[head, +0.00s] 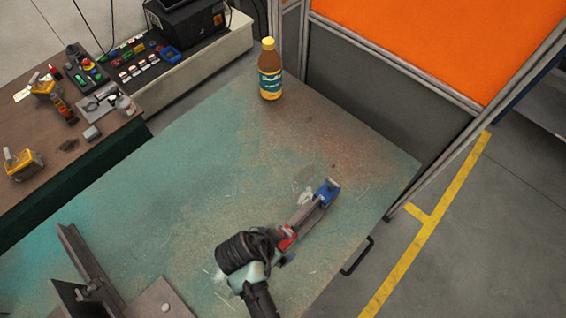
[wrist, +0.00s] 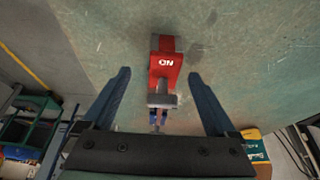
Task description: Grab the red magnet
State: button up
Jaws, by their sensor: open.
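The red magnet (wrist: 166,66) shows in the wrist view with a white "ON" mark on its face, standing between the lines of my two fingers. My gripper (wrist: 159,73) is open, one finger on each side of the magnet, with nothing held. Whether the fingertips are level with the magnet or above it, I cannot tell. In the head view only a small part of the red magnet (head: 287,236) shows beside my dark wrist, which hides most of it and the fingers.
A grey bar with a blue end (head: 328,190) lies just beyond the magnet; whether they touch is unclear. A brown bottle (head: 270,72) stands at the table's far corner. A dark metal angle piece (head: 85,262) is at lower left. The table middle (head: 200,170) is clear.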

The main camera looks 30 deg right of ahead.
aim_at(283, 241)
jog(key=d+f, duration=0.1)
jog(key=w+f, duration=0.1)
jog(key=f, duration=0.1)
jog(key=shift+w+d+f, duration=0.1)
jog(key=shift+w+d, duration=0.1)
jog(key=shift+d, duration=0.2)
jog(key=shift+d+f, duration=0.25)
jog(key=shift+f, duration=0.35)
grip_shut()
jog(key=shift+w+r, duration=0.1)
jog(key=shift+w, duration=0.05)
